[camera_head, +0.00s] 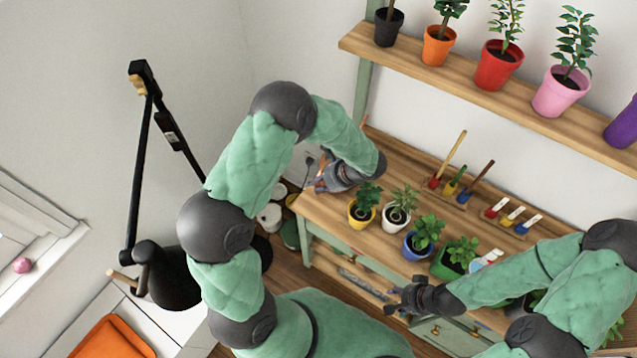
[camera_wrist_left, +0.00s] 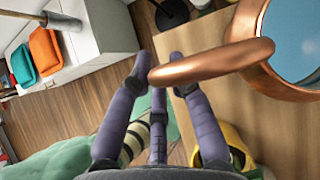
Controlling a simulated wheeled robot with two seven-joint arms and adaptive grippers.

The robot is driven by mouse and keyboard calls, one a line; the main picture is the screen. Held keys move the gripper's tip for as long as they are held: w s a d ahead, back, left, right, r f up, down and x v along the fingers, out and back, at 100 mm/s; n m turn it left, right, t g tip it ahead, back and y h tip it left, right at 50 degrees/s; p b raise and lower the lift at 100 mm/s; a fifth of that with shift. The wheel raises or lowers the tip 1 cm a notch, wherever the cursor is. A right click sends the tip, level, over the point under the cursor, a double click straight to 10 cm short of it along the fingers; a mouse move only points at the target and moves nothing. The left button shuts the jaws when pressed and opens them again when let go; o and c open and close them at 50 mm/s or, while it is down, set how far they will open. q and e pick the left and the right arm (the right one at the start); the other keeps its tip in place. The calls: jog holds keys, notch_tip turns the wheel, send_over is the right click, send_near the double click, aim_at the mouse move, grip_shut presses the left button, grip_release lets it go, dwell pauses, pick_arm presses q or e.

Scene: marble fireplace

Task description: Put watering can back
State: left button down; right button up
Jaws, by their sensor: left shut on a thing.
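The copper watering can (camera_wrist_left: 262,78) is at the right of the left wrist view. Its rounded handle (camera_wrist_left: 215,60) reaches left between my fingers, and the can's inside looks blue. My left gripper (camera_wrist_left: 161,70) is shut on this handle. In the head view my left gripper (camera_head: 322,184) is over the left end of the wooden table (camera_head: 340,215), and my arm and hand hide most of the can. Whether the can touches the table cannot be told. My right gripper (camera_head: 398,300) is in front of the table, apart from the can; its finger gap is unclear.
Potted plants in yellow (camera_head: 361,213), white (camera_head: 395,217), blue (camera_head: 416,245) and green (camera_head: 446,264) pots stand near the left gripper. Small tools (camera_head: 460,190) stand at the table's back. A shelf (camera_head: 450,75) holds more pots.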

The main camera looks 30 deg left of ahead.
pick_arm(q)
jog(key=c, duration=1.1)
grip_release()
jog(key=shift+c, duration=0.2)
